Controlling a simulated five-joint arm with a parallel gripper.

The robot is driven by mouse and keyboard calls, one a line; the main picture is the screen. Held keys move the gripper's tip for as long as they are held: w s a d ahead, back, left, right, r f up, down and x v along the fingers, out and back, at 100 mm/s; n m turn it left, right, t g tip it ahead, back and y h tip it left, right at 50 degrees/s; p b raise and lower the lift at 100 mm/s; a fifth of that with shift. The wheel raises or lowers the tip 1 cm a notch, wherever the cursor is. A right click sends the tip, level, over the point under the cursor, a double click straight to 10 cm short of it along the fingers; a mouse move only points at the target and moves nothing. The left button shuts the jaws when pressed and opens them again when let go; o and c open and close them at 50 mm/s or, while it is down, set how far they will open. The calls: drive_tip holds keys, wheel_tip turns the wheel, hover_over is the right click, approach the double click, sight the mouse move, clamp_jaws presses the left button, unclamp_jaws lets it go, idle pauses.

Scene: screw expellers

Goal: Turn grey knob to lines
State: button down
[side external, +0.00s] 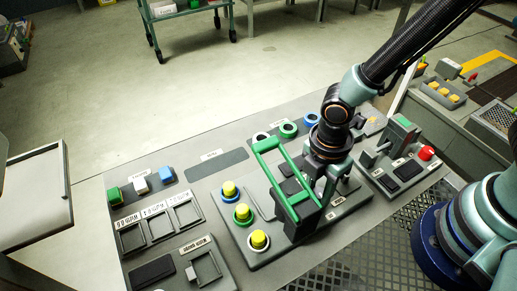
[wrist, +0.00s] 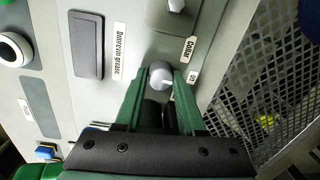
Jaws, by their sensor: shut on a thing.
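The grey knob (wrist: 158,71) shows in the wrist view as a pale round cap near the panel's labelled strip. My gripper (wrist: 162,76) is shut on it, with one green finger on each side. A thin pale mark shows on the knob's lower right. In the side external view my gripper (side external: 322,192) reaches down over the right part of the central dark console (side external: 258,250). The knob is hidden there behind the gripper and green bars. I cannot make out which lines the knob points to.
A green bar frame (side external: 268,146) rises close to my gripper. Yellow-topped buttons (side external: 242,213) stand to its left. A box with a red button (side external: 425,153) stands to the right. In the wrist view, a small grey knob (wrist: 177,4) and a perforated metal plate (wrist: 262,85) lie nearby.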

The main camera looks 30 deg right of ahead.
sight(318, 191)
drive_tip(key=m, duration=0.5)
drive_tip(key=shift+w+m, duration=0.1)
drive_tip(key=shift+m, duration=0.3)
drive_tip(key=m, duration=0.5)
drive_tip(key=shift+d, duration=0.1)
drive_tip(key=shift+m, duration=0.3)
drive_tip(key=c, duration=0.5)
unclamp_jaws()
drive_tip(key=shift+r, duration=0.15)
wheel_tip(318, 191, up, 12)
